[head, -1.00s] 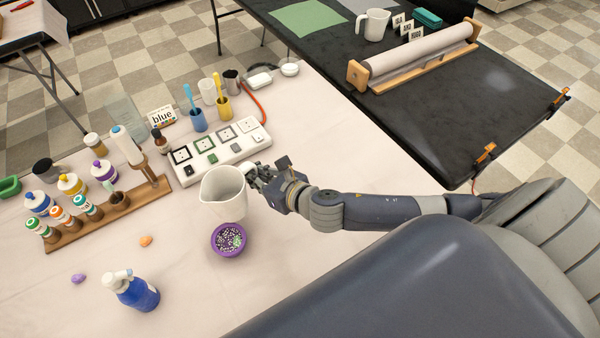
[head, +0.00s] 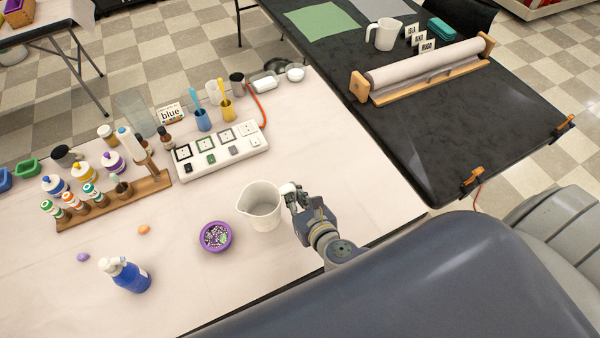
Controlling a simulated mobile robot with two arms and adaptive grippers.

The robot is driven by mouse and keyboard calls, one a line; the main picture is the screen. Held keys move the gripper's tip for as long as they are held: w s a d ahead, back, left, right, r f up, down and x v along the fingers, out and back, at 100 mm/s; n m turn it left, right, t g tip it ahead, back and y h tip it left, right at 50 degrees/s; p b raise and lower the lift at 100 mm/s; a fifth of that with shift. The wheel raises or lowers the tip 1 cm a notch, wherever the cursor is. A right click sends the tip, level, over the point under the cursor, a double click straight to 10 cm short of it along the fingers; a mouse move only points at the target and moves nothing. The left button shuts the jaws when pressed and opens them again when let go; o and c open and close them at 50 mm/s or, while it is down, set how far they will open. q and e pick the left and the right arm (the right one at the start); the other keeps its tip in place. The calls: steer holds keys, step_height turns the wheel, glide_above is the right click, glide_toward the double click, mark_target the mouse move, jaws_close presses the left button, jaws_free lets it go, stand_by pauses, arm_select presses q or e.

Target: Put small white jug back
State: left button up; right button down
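The small white jug (head: 263,208) is upright in the head view, just right of a purple bowl (head: 216,237) with small dark and pale pieces in it. Its spout points left and its inside looks empty. My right gripper (head: 291,194) is at the jug's right side and looks shut on its handle, which the fingers mostly hide. I cannot tell whether the jug's base touches the table. A larger white jug (head: 384,34) stands on the black table. My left gripper is out of view.
On the white table (head: 340,150), a white panel (head: 221,150) with square tiles lies behind the jug. A wooden rack (head: 145,188) of bottles is at left, and a blue pump bottle (head: 130,277) at front left. The white table's right part is clear. A paper roll (head: 425,62) lies on the black table.

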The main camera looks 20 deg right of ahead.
steer(key=w+d, duration=0.2)
steer(key=w+d+p, duration=0.1)
steer(key=w+d, duration=0.1)
steer(key=w, duration=0.1)
steer(key=w+d, duration=0.2)
steer(key=shift+w+d+f, duration=0.3)
steer(key=shift+w+f, duration=0.1)
steer(key=shift+f, duration=1.85)
steer(key=shift+f+b, duration=0.1)
steer(key=shift+b, duration=0.3)
steer(key=c, duration=1.7)
jaws_free()
steer(key=shift+s+r, duration=0.15)
steer(key=shift+r, duration=0.05)
steer(key=v, duration=1.1)
steer(key=shift+s, duration=0.35)
